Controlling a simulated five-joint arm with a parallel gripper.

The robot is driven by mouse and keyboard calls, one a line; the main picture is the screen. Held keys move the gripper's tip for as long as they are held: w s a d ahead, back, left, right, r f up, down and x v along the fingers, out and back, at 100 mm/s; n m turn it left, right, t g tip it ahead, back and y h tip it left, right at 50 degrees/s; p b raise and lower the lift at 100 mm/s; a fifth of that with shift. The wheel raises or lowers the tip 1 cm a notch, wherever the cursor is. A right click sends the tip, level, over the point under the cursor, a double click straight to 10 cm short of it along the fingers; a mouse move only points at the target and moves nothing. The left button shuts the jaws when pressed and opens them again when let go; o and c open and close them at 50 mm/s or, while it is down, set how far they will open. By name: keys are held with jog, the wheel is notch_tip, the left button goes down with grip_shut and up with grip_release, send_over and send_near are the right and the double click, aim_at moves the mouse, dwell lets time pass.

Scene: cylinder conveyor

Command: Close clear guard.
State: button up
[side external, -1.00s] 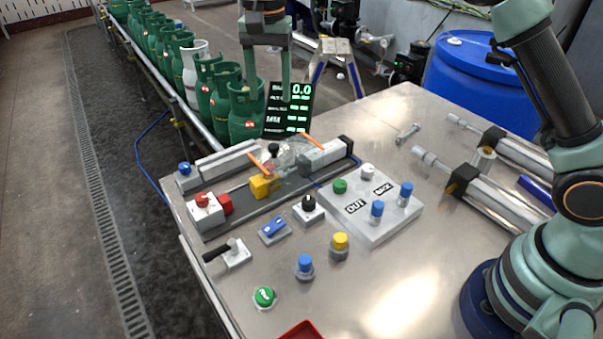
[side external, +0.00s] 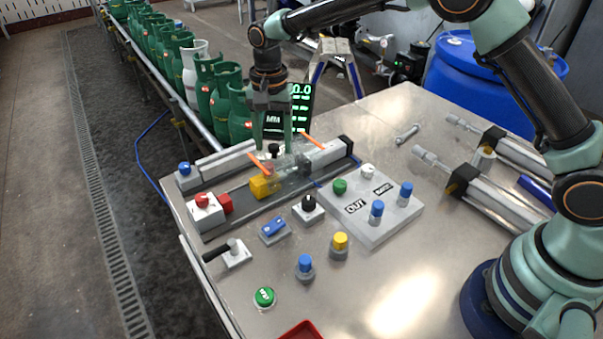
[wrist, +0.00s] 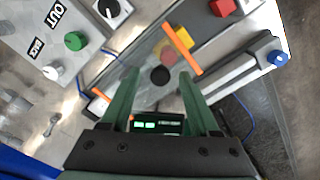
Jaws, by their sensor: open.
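The clear guard (side external: 289,166) is a see-through panel over the middle of the grey channel, between two orange strips (side external: 260,163). Its black knob (side external: 273,149) shows near the back edge. In the wrist view, the guard (wrist: 147,62) lies below my gripper, and the black knob (wrist: 160,76) appears between the fingertips. My gripper (side external: 272,146) points down with its green fingers apart, close around or just above the knob; contact cannot be told. The guard's exact tilt is hard to see.
A yellow block (side external: 261,186) and a red block (side external: 225,202) sit along the channel. A lit display (side external: 300,105) stands behind my gripper. Switches and buttons, including a green button (side external: 264,297), fill the front. Gas cylinders (side external: 228,100) line the conveyor at the back left.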

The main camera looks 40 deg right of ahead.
grip_shut()
jog(key=shift+r, duration=0.1)
dwell(1.3)
